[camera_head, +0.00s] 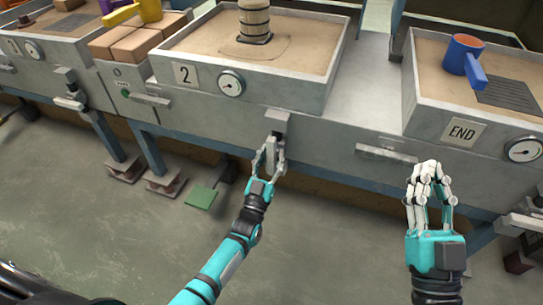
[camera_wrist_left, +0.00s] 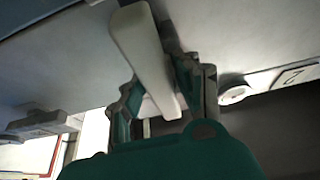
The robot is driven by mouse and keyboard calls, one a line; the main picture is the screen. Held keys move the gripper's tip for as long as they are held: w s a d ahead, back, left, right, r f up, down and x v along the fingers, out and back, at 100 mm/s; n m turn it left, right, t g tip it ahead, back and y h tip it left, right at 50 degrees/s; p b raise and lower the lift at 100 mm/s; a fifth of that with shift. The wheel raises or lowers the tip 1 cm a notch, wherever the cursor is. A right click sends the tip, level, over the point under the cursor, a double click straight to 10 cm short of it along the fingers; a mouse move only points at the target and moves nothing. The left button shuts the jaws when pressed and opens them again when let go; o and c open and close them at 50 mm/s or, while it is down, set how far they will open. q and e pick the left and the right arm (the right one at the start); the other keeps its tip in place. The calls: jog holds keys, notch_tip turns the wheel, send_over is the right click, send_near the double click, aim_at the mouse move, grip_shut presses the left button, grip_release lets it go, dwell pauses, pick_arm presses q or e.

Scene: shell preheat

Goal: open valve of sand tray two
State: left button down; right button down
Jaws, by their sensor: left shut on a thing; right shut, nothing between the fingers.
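Sand tray two (camera_head: 335,75) is a grey box of sand with a "2" plate (camera_head: 185,74) and a dial gauge (camera_head: 231,84) on its front. Its valve, with a pale lever handle (camera_wrist_left: 143,45), sits below the tray on the front panel. My left gripper (camera_head: 269,150) is shut on the lever, its fingers on either side of it. The lever hangs roughly downward in the head view, partly hidden by the fingers. My right gripper (camera_head: 432,170) is shut and empty, in front of the panel below the END tray.
A dark barrel (camera_head: 254,20) stands in tray two's sand. The END tray (camera_head: 420,95) holds a blue-orange pot (camera_head: 464,53). Handles stick out at the left (camera_head: 70,103) and right (camera_head: 386,154). A green pedal (camera_head: 201,196) lies low beneath. The grey floor in front is clear.

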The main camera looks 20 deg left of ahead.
pick_arm(q)
jog(key=shift+f, duration=0.15)
jog(key=c, duration=1.1)
grip_release()
jog(key=shift+s, duration=0.1)
jog(key=v, duration=1.2)
